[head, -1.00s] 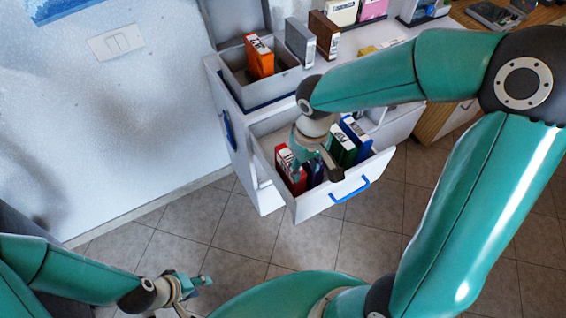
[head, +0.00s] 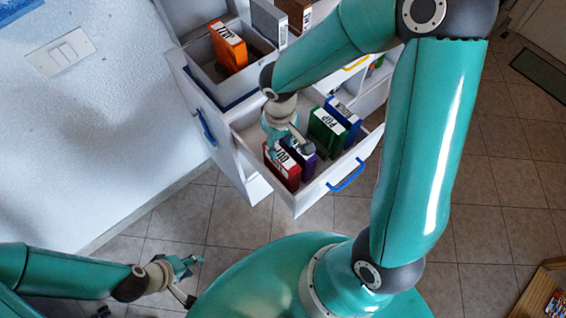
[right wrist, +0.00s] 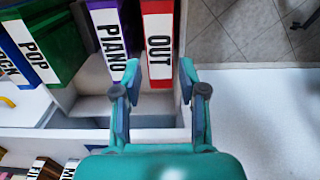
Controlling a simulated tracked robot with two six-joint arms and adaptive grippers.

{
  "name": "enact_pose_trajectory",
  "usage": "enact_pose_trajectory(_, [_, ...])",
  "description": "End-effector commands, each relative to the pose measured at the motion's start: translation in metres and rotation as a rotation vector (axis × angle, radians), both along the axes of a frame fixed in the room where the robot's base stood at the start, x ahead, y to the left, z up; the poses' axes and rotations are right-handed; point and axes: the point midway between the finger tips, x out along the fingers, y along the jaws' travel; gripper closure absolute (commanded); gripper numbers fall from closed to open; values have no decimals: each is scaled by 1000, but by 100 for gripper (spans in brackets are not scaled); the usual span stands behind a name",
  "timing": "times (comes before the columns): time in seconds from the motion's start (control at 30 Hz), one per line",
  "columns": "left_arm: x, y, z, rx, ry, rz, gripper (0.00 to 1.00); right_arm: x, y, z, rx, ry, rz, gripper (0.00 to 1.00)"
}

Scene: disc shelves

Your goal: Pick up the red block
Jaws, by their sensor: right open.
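The red block (head: 283,172), labelled OUT, stands upright in the open drawer (head: 313,193) in the head view, at its left front end. My right gripper (head: 290,140) is over that end of the drawer and hides part of the block's top. In the right wrist view the red block (right wrist: 158,45) lies ahead, in line with the gap between the open, empty fingers of my right gripper (right wrist: 158,78). My left gripper (head: 190,280) hangs low at the left, away from the drawer; its fingers are too small to judge.
A purple PIANO block (right wrist: 110,38) stands close beside the red one. Green (head: 327,127) and blue (head: 346,115) blocks stand farther along the drawer. An orange block (head: 228,47) is in the upper compartment. The white wall is at left; open tiled floor lies in front.

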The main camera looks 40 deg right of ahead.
Motion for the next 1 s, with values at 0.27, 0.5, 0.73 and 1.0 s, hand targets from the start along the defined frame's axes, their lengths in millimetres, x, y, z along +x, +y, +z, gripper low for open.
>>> enact_pose_trajectory(0.27, [0,0,-6,0,0,0,60,1,3,-44,1,1,8,58])
enact_pose_trajectory(0.5, [0,0,-4,0,-1,0,60,2,3,-59,2,2,9,58])
enact_pose_trajectory(0.73, [0,0,-7,0,-1,0,60,4,2,-92,1,1,10,58])
enact_pose_trajectory(1.0, [0,0,-8,0,0,0,60,4,2,-99,1,-1,8,58])
